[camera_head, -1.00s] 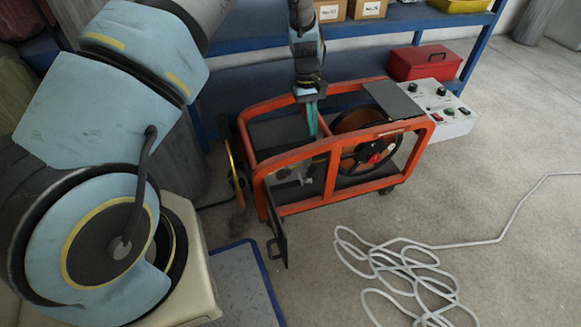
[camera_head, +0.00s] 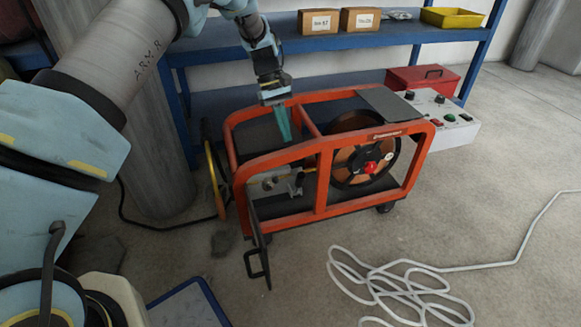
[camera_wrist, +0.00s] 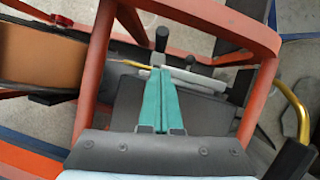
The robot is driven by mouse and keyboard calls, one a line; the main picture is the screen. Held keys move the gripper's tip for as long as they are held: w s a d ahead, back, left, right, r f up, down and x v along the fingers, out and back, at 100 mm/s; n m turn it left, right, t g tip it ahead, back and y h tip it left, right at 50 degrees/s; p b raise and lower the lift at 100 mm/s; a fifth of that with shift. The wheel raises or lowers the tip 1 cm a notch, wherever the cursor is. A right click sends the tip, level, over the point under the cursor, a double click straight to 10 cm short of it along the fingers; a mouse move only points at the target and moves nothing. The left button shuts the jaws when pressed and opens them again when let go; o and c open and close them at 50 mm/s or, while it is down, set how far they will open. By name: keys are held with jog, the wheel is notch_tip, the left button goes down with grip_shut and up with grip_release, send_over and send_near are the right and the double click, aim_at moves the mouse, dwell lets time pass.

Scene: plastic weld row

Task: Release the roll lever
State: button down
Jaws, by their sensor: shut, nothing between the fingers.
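The orange-framed wire feeder cart (camera_head: 330,158) stands on the floor, with a copper-coloured wire spool (camera_head: 350,160) in its right half. My gripper (camera_head: 286,138) reaches down into the open top of the left half, its teal fingers shut and empty. In the wrist view the fingertips (camera_wrist: 160,70) point at a dark lever with a black knob (camera_wrist: 162,38), seemingly the roll lever. Whether they touch it I cannot tell. In the head view a small upright lever (camera_head: 298,183) shows by the grey drive unit (camera_head: 268,184), below the fingers.
Orange frame bars surround my gripper closely. A black door with a handle (camera_head: 257,262) hangs open at the cart's front left. A control box (camera_head: 445,122) and red toolbox (camera_head: 425,78) are at the right. A white cable (camera_head: 400,285) lies coiled on the floor.

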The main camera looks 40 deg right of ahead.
jog(key=b, duration=0.4)
send_near(299, 184)
notch_tip(299, 184, down, 5)
jog(key=d, duration=0.1)
jog(key=shift+s+d+f, duration=0.1)
jog(key=shift+s+f, duration=0.05)
jog(key=shift+s, duration=0.05)
jog(key=p, duration=0.1)
jog(key=s+p, duration=0.1)
jog(key=p, duration=0.1)
jog(key=shift+s+a+r, duration=0.2)
jog(key=shift+a+r, duration=0.05)
jog(key=shift+r, duration=0.05)
jog(key=shift+s+a+f+p, duration=0.25)
jog(key=shift+s+p, duration=0.25)
jog(key=shift+p, duration=0.15)
jog(key=shift+s+f, duration=0.2)
jog(key=shift+s, duration=0.05)
jog(key=shift+r, duration=0.1)
